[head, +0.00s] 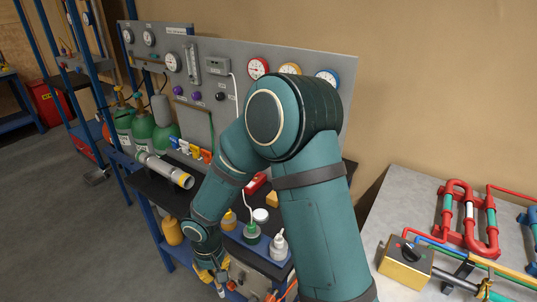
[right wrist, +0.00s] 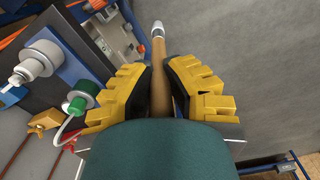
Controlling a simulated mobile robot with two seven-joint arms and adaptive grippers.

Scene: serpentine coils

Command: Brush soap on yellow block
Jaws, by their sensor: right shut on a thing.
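My right gripper (head: 215,280) is low at the front edge of the dark bench, below the bottles. In the right wrist view, its yellow fingers (right wrist: 165,90) are shut on the wooden handle of a brush (right wrist: 158,62), which points away and ends in a pale tip. A yellow block (head: 403,266) with a black knob and pipes sits on the grey table at right, well apart from the gripper. A green-based bottle (head: 251,233) and a white-capped bottle (head: 278,244) stand on the bench; which holds soap cannot be told. My left gripper is out of view.
A gauge panel (head: 215,67) stands behind the bench. Green gas cylinders (head: 143,125) and a grey tube (head: 165,171) are at left. Red serpentine pipes (head: 480,246) occupy the right table. A small yellow piece (head: 272,199) lies behind the bottles. Floor at lower left is clear.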

